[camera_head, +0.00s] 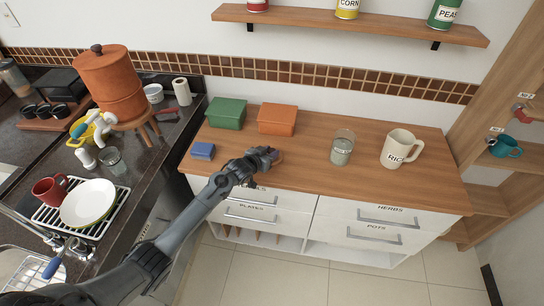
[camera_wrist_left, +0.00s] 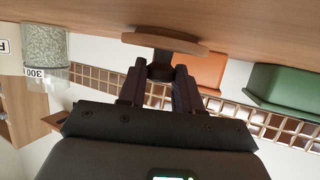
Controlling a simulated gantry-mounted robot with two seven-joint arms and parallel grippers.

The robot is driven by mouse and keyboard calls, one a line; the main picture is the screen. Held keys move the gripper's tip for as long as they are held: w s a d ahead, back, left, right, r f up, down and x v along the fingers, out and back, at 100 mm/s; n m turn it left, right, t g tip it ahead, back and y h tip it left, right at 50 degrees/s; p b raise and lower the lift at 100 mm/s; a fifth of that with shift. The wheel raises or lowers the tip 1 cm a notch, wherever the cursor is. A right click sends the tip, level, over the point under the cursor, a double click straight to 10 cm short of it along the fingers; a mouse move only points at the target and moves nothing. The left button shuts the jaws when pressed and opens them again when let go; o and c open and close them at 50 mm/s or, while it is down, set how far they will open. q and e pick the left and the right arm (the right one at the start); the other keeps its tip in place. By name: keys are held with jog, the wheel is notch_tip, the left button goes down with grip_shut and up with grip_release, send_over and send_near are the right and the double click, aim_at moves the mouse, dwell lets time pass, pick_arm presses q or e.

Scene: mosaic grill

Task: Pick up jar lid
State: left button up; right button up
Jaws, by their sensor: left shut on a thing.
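The jar lid (camera_wrist_left: 165,42) is a brown wooden disc with a dark knob. In the wrist view it is seen edge-on, and its knob sits between the fingertips. My left gripper (camera_wrist_left: 160,70) is shut on that knob. In the head view my left gripper (camera_head: 266,154) is low over the front of the wooden counter, hiding much of the lid (camera_head: 277,156). I cannot tell whether the lid touches the counter. A glass jar (camera_head: 342,150) with pale contents stands to its right, and also shows in the wrist view (camera_wrist_left: 45,45). My right gripper is not in view.
A green box (camera_head: 226,113) and an orange box (camera_head: 277,120) stand behind the gripper on the counter (camera_head: 300,172). A small blue box (camera_head: 203,151) is to the left. A RICE pitcher (camera_head: 399,149) stands right of the jar. The counter between gripper and jar is clear.

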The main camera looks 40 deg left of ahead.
pick_arm(q)
jog(key=shift+c, duration=0.2)
jog(key=shift+r, duration=0.55)
jog(key=r, duration=0.2)
jog(key=d+r, duration=0.1)
jog(key=shift+w+r+p, duration=0.15)
jog(key=shift+r+p, duration=0.2)
jog(key=shift+p, duration=0.05)
jog(key=w+d+r, duration=0.3)
jog(key=d+r, duration=0.3)
jog(key=d, duration=0.3)
jog(key=s+d+f+m+h, duration=0.1)
jog(key=s+d+f, duration=0.1)
jog(key=s+d, duration=0.55)
jog(key=s+d+f, duration=0.2)
jog(key=s+d, duration=0.3)
jog(key=s, duration=0.5)
jog(key=s+r+p, duration=0.4)
jog(key=r+p, duration=0.8)
jog(key=p, duration=0.2)
jog(key=s+r+p, duration=0.4)
jog(key=r+p, duration=0.9)
jog(key=p, duration=0.2)
jog(key=shift+s, duration=0.3)
jog(key=shift+a, duration=0.15)
